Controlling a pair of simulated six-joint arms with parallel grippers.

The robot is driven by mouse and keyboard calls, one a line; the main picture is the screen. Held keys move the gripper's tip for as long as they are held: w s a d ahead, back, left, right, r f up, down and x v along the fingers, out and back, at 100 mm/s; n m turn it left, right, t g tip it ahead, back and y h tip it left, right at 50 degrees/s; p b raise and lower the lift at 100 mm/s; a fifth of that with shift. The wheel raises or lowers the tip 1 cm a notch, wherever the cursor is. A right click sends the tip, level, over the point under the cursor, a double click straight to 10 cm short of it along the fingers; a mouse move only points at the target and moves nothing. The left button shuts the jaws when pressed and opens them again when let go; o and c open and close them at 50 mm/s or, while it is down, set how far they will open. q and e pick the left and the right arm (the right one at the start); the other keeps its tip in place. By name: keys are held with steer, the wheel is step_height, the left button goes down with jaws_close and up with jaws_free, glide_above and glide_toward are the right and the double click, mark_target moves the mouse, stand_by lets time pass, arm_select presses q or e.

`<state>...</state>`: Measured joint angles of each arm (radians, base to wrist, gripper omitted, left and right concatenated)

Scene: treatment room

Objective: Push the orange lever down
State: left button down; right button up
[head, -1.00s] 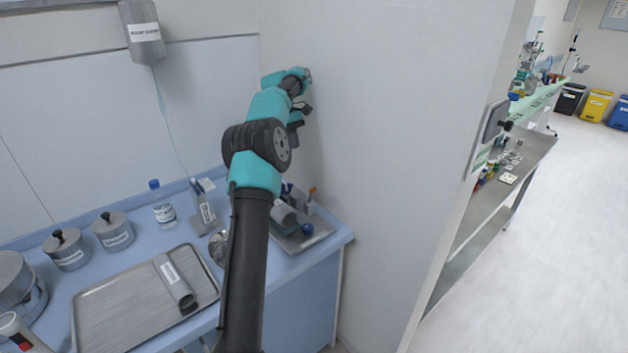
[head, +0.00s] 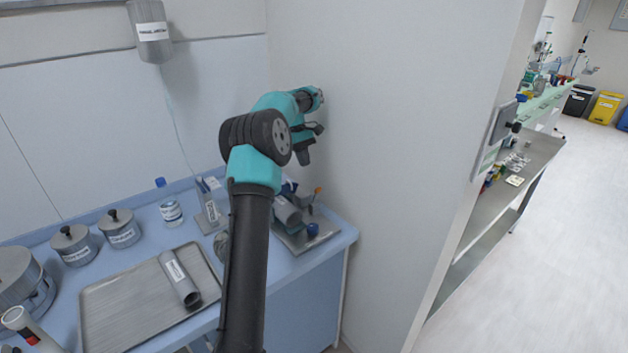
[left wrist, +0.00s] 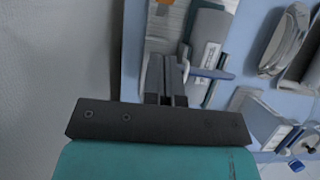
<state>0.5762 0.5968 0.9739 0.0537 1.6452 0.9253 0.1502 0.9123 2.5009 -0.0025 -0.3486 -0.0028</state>
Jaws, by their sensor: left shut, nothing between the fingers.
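The orange lever (head: 318,190) stands up as a small orange tip at the back right of a grey device (head: 288,212) on the counter by the wall. The device has a metal base plate (head: 318,239) and a blue ball knob (head: 313,229). My left gripper (head: 306,160) is shut and empty, above the device and apart from the lever. In the left wrist view, its closed fingers (left wrist: 167,75) show over the base plate, beside the grey body (left wrist: 206,40) and a blue rod (left wrist: 211,73). The lever is not clear there. My right gripper is out of view.
A white wall (head: 390,130) stands close to the right of my left gripper. On the counter are a bottle (head: 170,210), lidded jars (head: 73,245), a pen holder (head: 208,212) and a metal tray (head: 115,318) with a grey tube (head: 180,278).

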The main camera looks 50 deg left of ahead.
mark_target(317, 189)
arm_select(q)
steer(key=d+f, duration=0.4)
steer(key=shift+s+d+f, duration=0.2)
steer(key=shift+d+f, duration=0.05)
steer(key=shift+f, duration=0.05)
steer(key=shift+d+f, duration=0.15)
steer(key=shift+d, duration=0.3)
steer(key=shift+d, duration=0.15)
steer(key=shift+d+y, duration=0.1)
steer(key=shift+y, duration=0.2)
